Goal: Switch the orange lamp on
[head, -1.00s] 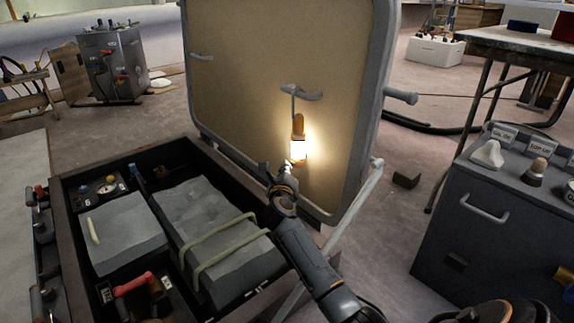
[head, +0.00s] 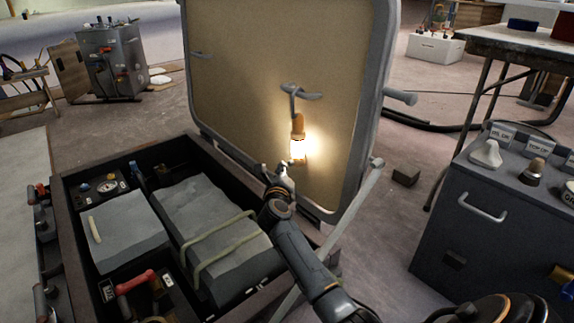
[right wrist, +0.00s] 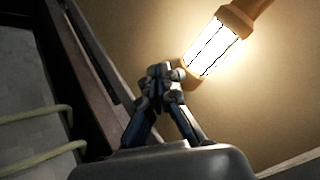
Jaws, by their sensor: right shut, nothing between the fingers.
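The orange lamp (head: 298,138) hangs by a hook from a handle on the tan inner face of the raised hatch lid. Its caged lower part glows bright and lights the panel around it. It also shows at the upper right of the right wrist view (right wrist: 216,42). My right gripper (head: 281,172) is just below the lamp, at the lid's lower edge. In the right wrist view its fingers (right wrist: 162,75) are together with nothing between them, close to the lamp's lower end. I cannot tell whether they touch it. My left gripper is not in view.
The open hatch box (head: 165,160) below holds grey blocks under a pale strap and a red-handled switch (head: 135,282). A strut (head: 345,205) props the lid on the right. A dark grey cabinet (head: 480,240) with knobs stands at the right. Floor between them is mostly clear.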

